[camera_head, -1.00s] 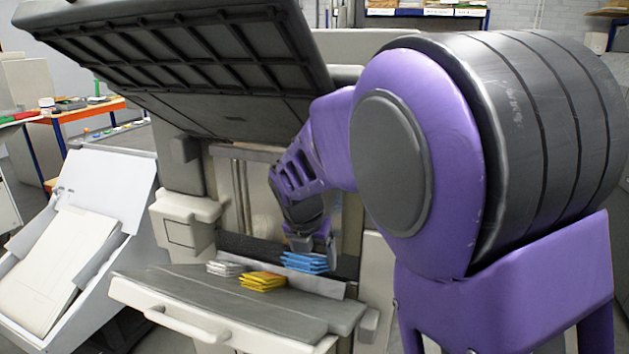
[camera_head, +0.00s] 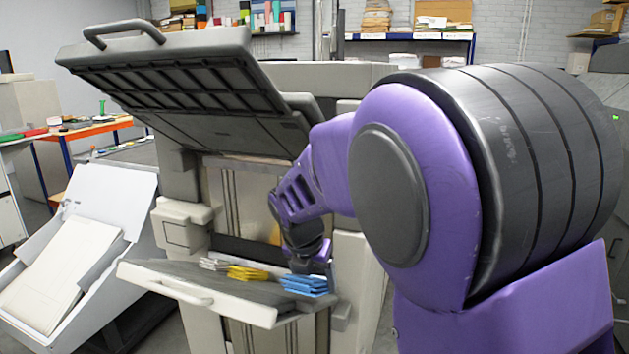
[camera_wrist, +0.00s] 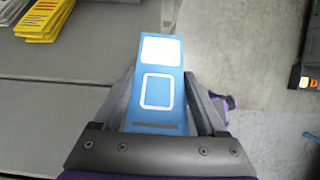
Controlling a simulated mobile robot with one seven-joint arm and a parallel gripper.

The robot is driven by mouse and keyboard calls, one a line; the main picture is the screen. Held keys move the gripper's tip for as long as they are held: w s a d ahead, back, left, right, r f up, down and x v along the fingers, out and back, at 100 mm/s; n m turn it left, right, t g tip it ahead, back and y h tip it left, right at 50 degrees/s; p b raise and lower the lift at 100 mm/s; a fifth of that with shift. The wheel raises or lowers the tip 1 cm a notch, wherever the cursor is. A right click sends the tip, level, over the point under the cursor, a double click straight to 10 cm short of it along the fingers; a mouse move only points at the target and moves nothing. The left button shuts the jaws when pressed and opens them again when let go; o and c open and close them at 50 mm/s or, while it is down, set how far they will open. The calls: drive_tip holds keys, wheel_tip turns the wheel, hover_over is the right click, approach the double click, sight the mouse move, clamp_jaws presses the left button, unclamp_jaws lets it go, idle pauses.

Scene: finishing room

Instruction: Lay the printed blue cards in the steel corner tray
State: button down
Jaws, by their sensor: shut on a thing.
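A stack of blue cards (camera_head: 304,286) shows at the right end of the machine's grey front shelf. In the wrist view the top blue card (camera_wrist: 157,92) bears a white block and a white outlined rectangle. My gripper (camera_wrist: 161,78) is shut on the blue cards, one finger along each side. In the head view my gripper (camera_head: 308,263) is partly hidden by my own arm, just behind the blue cards. I cannot make out a steel corner tray in either view.
Yellow cards (camera_head: 247,272) and white cards (camera_head: 214,264) lie on the grey shelf (camera_head: 180,272), left of the blue ones. A raised black-ribbed lid (camera_head: 190,90) hangs above. A white feeder with paper (camera_head: 60,270) stands left. Bare floor (camera_wrist: 262,120) shows right of the shelf.

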drive_tip(key=r+p, duration=0.1)
drive_tip(key=r, duration=0.1)
drive_tip(key=r+p, duration=0.3)
drive_tip(key=r, duration=0.2)
drive_tip(key=shift+w+a+p, duration=0.15)
drive_tip(key=shift+w+p, duration=0.15)
drive_tip(key=shift+w, duration=0.1)
drive_tip(key=s+d+f+m+g, duration=0.2)
drive_tip(key=d+f+m+g, duration=0.1)
drive_tip(key=m, duration=0.7)
drive_tip(key=s+d+f+m+g+y, duration=0.1)
drive_tip(key=s+d+f+m+g, duration=0.2)
drive_tip(key=d+f+m, duration=0.3)
drive_tip(key=s+d+f+m+g, duration=0.2)
drive_tip(key=d+f+m, duration=0.3)
drive_tip(key=m, duration=1.1)
wheel_tip(320, 180, down, 3)
drive_tip(key=shift+s+f+g+y+b, duration=0.2)
drive_tip(key=shift+g+y+b, duration=0.1)
drive_tip(key=shift+g, duration=0.1)
drive_tip(key=shift+w, duration=0.1)
